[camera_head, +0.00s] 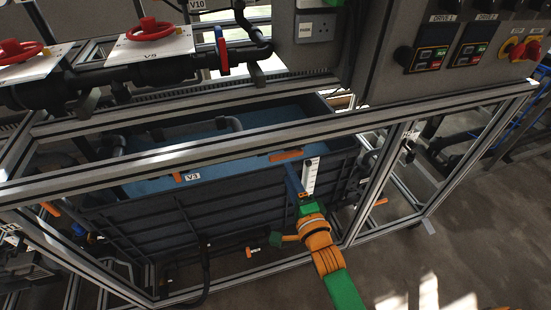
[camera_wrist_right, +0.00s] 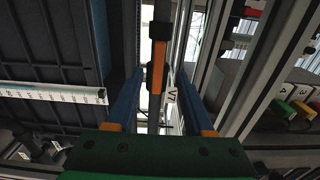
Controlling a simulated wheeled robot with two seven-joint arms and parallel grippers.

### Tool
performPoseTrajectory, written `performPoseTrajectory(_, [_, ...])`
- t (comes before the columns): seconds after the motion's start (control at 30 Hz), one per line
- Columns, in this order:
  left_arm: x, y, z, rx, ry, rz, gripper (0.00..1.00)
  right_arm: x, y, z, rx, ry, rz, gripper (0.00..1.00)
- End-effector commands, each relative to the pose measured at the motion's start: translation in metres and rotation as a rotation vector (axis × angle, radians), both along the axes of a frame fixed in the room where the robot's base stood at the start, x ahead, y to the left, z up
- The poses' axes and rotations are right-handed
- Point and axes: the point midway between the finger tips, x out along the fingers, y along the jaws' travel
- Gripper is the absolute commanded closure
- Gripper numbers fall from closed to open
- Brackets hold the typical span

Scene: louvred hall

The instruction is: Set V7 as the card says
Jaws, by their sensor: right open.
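V7's white tag (camera_wrist_right: 171,98) shows in the right wrist view, beside an orange lever (camera_wrist_right: 157,68) on a dark fitting. My right gripper (camera_wrist_right: 162,78) is open, with one blue finger on each side of the lever. I cannot tell whether either finger touches it. In the head view my right gripper (camera_head: 293,180) reaches in at the tank's front wall, just below an orange bar-shaped handle (camera_head: 287,156). I cannot tell how the lever stands relative to its pipe. No readable card with V7's setting shows. My left gripper is out of view.
The dark tank (camera_head: 235,210) holds blue liquid behind an aluminium frame rail (camera_head: 130,160). A white scale (camera_head: 311,177) stands right of my gripper.

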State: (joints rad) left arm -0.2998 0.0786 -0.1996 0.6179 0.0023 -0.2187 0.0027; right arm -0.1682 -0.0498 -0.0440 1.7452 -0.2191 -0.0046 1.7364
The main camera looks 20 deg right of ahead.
Motion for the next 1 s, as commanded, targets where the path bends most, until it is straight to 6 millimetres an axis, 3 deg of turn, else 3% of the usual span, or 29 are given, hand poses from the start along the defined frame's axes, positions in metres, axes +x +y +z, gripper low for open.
performPoseTrajectory(0.4, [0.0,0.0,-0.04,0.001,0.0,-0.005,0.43,0.059,0.002,-0.005,-0.004,0.0,0.0,0.47])
performPoseTrajectory(1.0, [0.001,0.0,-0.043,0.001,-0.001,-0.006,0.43,0.078,0.003,-0.001,-0.002,0.003,0.0,0.47])
